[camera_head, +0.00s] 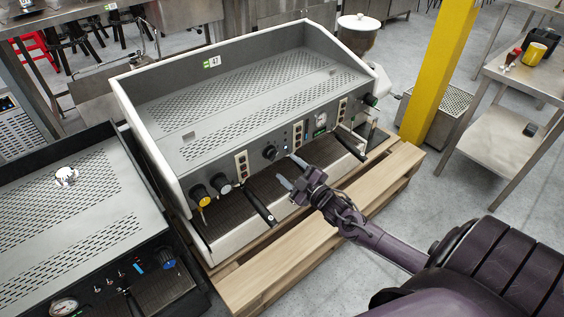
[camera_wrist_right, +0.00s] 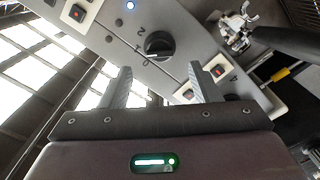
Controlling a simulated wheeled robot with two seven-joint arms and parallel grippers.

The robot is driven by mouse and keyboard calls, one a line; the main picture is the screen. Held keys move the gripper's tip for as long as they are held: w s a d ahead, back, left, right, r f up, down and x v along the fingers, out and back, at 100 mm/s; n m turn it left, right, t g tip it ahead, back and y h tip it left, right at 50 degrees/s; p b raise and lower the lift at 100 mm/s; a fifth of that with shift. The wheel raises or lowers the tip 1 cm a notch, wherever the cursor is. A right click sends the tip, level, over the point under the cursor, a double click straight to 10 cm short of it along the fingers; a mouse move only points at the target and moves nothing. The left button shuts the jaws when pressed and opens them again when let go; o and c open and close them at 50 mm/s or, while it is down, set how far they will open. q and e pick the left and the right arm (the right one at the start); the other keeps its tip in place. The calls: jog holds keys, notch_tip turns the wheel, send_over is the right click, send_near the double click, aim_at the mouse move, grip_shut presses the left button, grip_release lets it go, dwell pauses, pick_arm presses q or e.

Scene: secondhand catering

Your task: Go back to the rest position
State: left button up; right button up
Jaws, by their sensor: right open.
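My right gripper (camera_head: 292,174) is open and empty in front of the control panel of a white and grey espresso machine (camera_head: 161,160). In the right wrist view its two fingers (camera_wrist_right: 160,88) stand apart. A black rotary knob (camera_wrist_right: 158,44) on the panel shows beyond and between the fingers, with a gap in view. The same knob (camera_head: 270,153) shows in the head view, left of the fingertips. My right arm comes in from the lower right. My left gripper is in neither view.
The machine stands on a wooden pallet (camera_head: 262,276). Two black portafilter handles (camera_head: 258,205) stick out near my right gripper. A second, dark machine (camera_head: 58,215) stands at the left. A yellow post (camera_head: 437,70) and a steel table (camera_head: 515,72) stand at the right. Grey floor lies between.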

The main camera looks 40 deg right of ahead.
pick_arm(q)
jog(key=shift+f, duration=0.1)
pick_arm(e)
jog(key=shift+s, duration=0.6)
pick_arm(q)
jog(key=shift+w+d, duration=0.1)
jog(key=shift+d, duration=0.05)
